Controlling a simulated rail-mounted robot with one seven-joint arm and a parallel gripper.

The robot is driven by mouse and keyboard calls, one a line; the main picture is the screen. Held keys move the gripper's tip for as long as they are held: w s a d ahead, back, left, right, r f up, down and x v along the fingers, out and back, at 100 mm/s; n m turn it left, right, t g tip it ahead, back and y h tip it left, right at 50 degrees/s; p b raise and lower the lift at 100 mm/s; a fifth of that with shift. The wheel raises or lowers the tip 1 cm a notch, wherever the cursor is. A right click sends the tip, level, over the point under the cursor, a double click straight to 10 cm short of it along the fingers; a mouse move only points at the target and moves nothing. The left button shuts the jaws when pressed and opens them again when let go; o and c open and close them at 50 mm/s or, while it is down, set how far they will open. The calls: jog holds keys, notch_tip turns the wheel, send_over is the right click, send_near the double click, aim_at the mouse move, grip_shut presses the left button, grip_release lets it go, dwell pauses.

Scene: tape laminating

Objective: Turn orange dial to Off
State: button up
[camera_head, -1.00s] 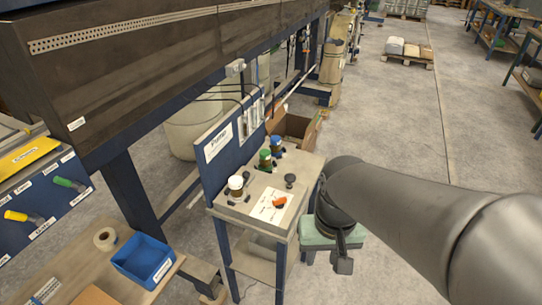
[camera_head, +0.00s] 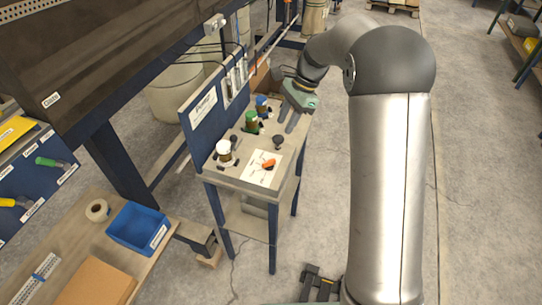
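The orange dial (camera_head: 268,164) sits on a white marked plate (camera_head: 258,172) at the front right of a small workstand's top. Its handle looks slanted; the labels around it are too small to read. My gripper (camera_head: 288,126) hangs over the back right of the stand, behind and right of the dial, fingers down. Its two fingers show apart with nothing between them. It does not touch the dial.
A black knob (camera_head: 278,141) stands between my gripper and the dial. White-capped (camera_head: 224,149), green-capped (camera_head: 252,121) and blue-capped (camera_head: 262,104) jars line the stand's left side. A blue panel (camera_head: 207,108) rises behind them. A blue bin (camera_head: 138,226) sits on the lower left table.

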aim_at(268, 161)
jog(key=p+x, duration=0.2)
jog(key=x, duration=1.2)
jog(key=shift+s+a+f, duration=0.1)
jog(key=shift+f, duration=0.3)
grip_shut()
